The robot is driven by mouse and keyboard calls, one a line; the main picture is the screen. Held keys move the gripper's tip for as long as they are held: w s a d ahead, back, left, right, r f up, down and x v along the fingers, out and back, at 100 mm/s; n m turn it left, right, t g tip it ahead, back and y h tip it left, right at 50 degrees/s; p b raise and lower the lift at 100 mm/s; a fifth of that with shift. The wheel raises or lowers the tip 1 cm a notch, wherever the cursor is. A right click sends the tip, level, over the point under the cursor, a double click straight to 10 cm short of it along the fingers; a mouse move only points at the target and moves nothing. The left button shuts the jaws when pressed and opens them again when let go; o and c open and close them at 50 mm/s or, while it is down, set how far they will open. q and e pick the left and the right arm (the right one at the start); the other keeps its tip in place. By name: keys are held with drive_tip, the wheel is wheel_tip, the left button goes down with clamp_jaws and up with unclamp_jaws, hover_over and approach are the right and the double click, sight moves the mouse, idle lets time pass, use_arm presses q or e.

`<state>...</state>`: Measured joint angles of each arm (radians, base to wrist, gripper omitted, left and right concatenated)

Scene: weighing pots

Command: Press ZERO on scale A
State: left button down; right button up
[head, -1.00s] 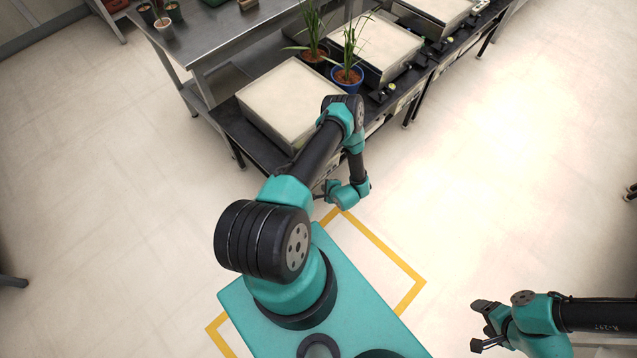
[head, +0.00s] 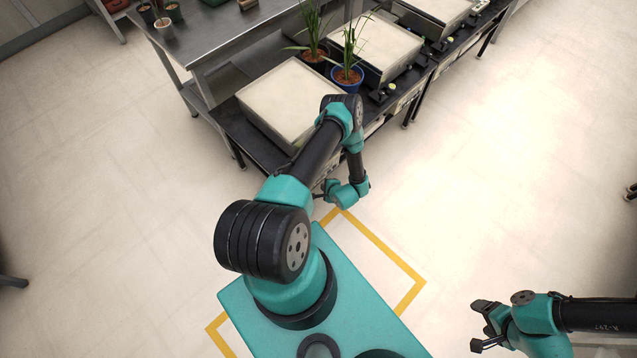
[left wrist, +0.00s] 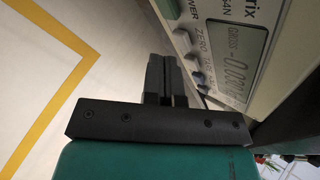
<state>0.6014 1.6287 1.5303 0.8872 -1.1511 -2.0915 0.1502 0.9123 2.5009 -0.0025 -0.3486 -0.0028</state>
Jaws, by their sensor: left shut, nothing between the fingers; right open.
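In the left wrist view a scale's front panel (left wrist: 218,14) fills the upper right. Its display (left wrist: 236,58) reads GROSS with a minus and zeros, partly cut off. A green button (left wrist: 169,8) sits by POWER. A grey ZERO button (left wrist: 182,41) and other grey buttons (left wrist: 191,62) run down the panel's edge. My left gripper (left wrist: 167,63) is shut and empty, its tips close beside these buttons; I cannot tell if they touch. In the head view my left arm hides the front of the nearest scale (head: 285,98). My right gripper (head: 484,326) is open and empty, over the floor.
Two potted plants, one in a blue pot (head: 346,84), stand beside the nearest scale. More scales (head: 375,42) continue along the dark bench to the upper right. A metal table (head: 215,45) with small pots stands behind.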

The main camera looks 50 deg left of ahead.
use_arm(q)
drive_tip(key=shift+a, duration=0.7)
idle(1.0)
drive_tip(key=shift+d, duration=0.9)
drive_tip(key=shift+w+d, duration=0.15)
drive_tip(key=shift+d, duration=1.1)
drive_tip(key=shift+w+d, duration=0.15)
drive_tip(key=shift+d, duration=1.05)
